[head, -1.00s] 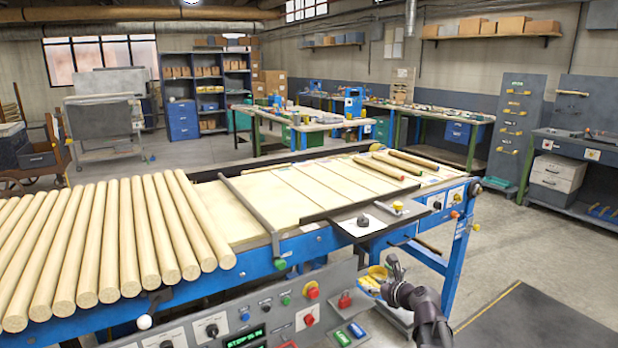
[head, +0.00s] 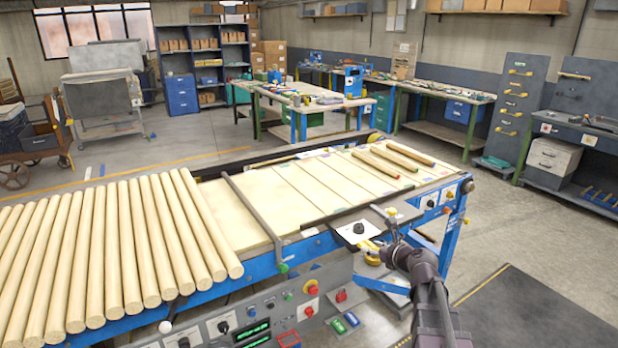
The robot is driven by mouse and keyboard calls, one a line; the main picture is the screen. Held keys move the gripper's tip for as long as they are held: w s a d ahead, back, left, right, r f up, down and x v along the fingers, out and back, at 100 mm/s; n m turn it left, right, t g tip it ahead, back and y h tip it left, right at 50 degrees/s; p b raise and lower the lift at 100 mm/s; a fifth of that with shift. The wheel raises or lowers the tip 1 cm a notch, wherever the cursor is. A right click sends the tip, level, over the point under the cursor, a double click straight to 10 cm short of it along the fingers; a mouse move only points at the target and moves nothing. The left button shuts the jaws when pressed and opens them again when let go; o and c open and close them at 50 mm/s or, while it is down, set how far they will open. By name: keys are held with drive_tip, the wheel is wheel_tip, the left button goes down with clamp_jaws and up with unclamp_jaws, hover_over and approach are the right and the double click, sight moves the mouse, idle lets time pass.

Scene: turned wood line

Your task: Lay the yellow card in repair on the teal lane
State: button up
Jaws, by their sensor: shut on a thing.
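My gripper (head: 388,218) is at the small side ledge on the near right of the blue-framed line. It is shut on a small yellow-topped piece, which looks like the yellow card (head: 391,211). The jaws mostly hide it, and I cannot tell whether it still touches the ledge. The sloping pale deck (head: 290,190) is split into lanes by thin lines. Small coloured marks sit at the lanes' near ends, too small to tell surely which is teal.
Dark and reddish rods (head: 380,166) lie across the far right lanes. A grey bar (head: 252,218) crosses the deck, with several pale dowels (head: 130,240) to its left. The middle lanes are bare.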

sight(372, 248)
wheel_tip(372, 248, up, 12)
drive_tip(key=p, duration=1.1)
drive_tip(key=shift+r, duration=0.25)
